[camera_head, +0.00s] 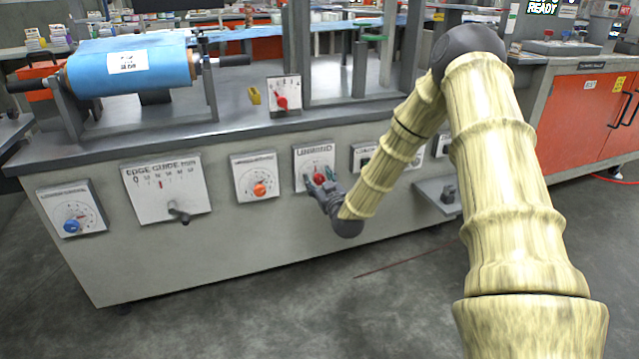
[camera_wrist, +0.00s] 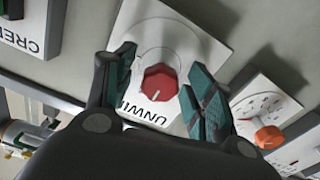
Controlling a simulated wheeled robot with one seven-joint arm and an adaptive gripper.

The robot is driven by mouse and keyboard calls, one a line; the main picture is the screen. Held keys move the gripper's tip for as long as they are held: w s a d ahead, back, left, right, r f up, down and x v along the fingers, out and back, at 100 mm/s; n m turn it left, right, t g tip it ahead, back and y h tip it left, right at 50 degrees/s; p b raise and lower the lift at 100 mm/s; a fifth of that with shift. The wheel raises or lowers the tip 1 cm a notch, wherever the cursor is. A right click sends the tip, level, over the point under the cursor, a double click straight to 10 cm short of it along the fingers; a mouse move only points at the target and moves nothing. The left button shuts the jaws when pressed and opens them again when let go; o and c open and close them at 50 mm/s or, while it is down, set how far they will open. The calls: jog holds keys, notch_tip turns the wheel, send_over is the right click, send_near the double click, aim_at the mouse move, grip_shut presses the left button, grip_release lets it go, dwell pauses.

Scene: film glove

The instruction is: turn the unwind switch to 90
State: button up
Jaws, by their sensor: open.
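The unwind switch is a red knob (camera_head: 319,178) on a white square plate (camera_head: 314,156) labelled UNWIND, on the front of the grey machine. In the wrist view the red knob (camera_wrist: 159,82) has a pale pointer line, and its plate (camera_wrist: 150,28) fills the middle. My gripper (camera_head: 322,184) is at the plate in the head view. In the wrist view my gripper (camera_wrist: 160,84) is open, with one teal-padded finger on each side of the knob. Gaps show between the knob and both fingers. The dial's numbers are too small or hidden to read.
An orange knob (camera_head: 260,189) on its plate sits left of the unwind plate. An edge guide panel (camera_head: 165,188) with a lever and a blue knob (camera_head: 71,226) are further left. A small shelf (camera_head: 434,190) juts out at right. A blue film roll (camera_head: 130,66) lies on top.

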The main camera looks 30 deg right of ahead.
jog(key=c, duration=1)
jog(key=shift+r+m+p, duration=0.1)
jog(key=shift+m+p, duration=0.2)
jog(key=m+p, duration=0.2)
jog(key=m, duration=0.1)
jog(key=shift+m, duration=0.3)
jog(key=m+p, duration=0.2)
jog(key=m, duration=0.2)
jog(key=shift+m, duration=0.3)
jog(key=m, duration=0.4)
jog(key=shift+m, duration=2.5)
